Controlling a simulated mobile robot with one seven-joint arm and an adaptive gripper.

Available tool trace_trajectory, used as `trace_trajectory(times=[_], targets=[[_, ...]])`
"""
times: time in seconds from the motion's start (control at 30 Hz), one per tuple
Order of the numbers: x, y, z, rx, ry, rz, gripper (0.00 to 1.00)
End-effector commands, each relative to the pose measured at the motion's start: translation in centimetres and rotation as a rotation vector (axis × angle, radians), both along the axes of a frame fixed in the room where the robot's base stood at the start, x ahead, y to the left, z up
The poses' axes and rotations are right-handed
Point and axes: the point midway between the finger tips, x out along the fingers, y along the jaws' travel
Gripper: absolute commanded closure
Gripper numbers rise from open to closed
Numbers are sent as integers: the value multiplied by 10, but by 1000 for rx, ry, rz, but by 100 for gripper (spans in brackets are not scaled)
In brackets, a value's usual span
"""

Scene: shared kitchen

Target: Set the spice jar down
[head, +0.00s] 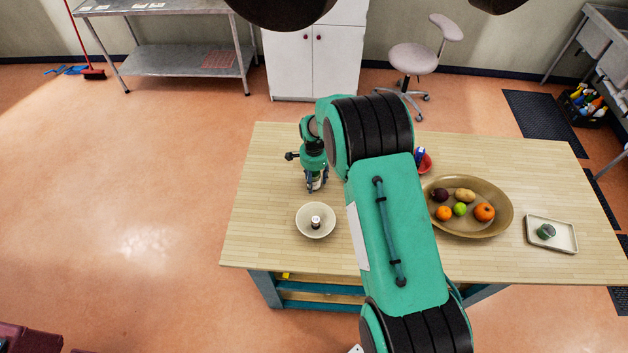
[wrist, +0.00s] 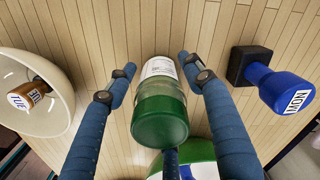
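The spice jar (wrist: 160,110) has a green end towards the wrist camera and a white label farther down. It is between the blue fingers of my gripper (wrist: 157,64), with a narrow gap of tabletop visible on both sides. In the head view the jar (head: 316,183) shows small and pale below my gripper (head: 317,188), at the left part of the wooden table (head: 270,180). The jar appears upright on the table; its base contact is not clearly visible. My gripper looks open around it, and a third finger is mostly hidden behind the jar.
A cream bowl (head: 303,228) in front holds a small item marked TUE (wrist: 28,95). A blue item (wrist: 280,85) on a black square base stands right of the jar. A fruit bowl (head: 500,226) and a tray (head: 570,246) are farther right. The table's left end is clear.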

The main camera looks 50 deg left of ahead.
Motion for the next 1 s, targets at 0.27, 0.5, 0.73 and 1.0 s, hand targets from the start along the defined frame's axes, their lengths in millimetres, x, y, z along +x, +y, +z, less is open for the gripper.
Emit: trace_trajectory(times=[0.27, 0.5, 0.73, 1.0], targets=[[0, 0, 1, 0, 0, 0, 42], [0, 0, 5, 1, 0, 0, 42], [1, 1, 23, 2, -1, 0, 42], [1, 1, 60, 3, -2, 0, 42]])
